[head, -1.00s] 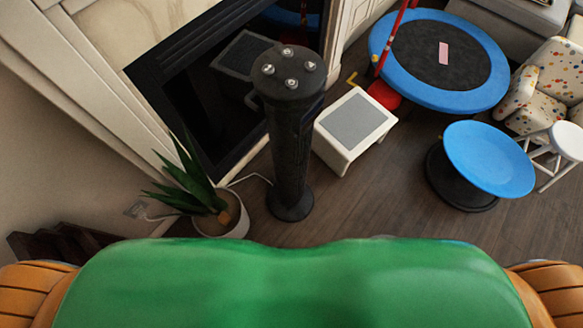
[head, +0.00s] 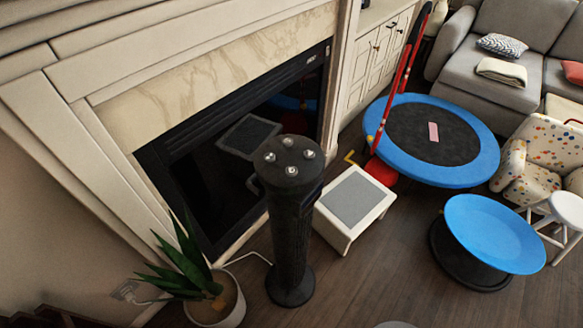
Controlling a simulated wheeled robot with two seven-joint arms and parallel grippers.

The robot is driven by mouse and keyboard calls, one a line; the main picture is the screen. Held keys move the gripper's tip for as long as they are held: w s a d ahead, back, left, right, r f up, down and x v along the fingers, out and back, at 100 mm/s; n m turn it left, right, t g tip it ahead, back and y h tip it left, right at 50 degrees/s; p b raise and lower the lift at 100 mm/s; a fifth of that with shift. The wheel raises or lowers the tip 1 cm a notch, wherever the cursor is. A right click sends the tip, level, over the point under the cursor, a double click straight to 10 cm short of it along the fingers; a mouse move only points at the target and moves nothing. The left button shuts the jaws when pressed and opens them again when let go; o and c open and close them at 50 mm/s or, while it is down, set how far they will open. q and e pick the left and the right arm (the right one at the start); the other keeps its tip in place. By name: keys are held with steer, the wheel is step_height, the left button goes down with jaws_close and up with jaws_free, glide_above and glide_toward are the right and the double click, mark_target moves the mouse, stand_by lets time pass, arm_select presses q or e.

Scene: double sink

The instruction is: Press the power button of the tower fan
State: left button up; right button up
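The tower fan (head: 292,228) is a dark, upright column on a round base, standing on the wood floor in front of the fireplace in the head view. Its round top (head: 288,160) faces up and carries several small silver buttons (head: 291,170). Which of them is the power button cannot be told. A handle-like loop sticks out at the left of the top. Neither of my grippers is in view, and nothing touches the fan.
A potted plant (head: 227,300) stands left of the fan, with a white cord between. A white step stool (head: 358,200) is close on the right. Farther right are a blue trampoline (head: 476,165) and a blue round seat (head: 492,232). Bare floor (head: 370,285) lies in front.

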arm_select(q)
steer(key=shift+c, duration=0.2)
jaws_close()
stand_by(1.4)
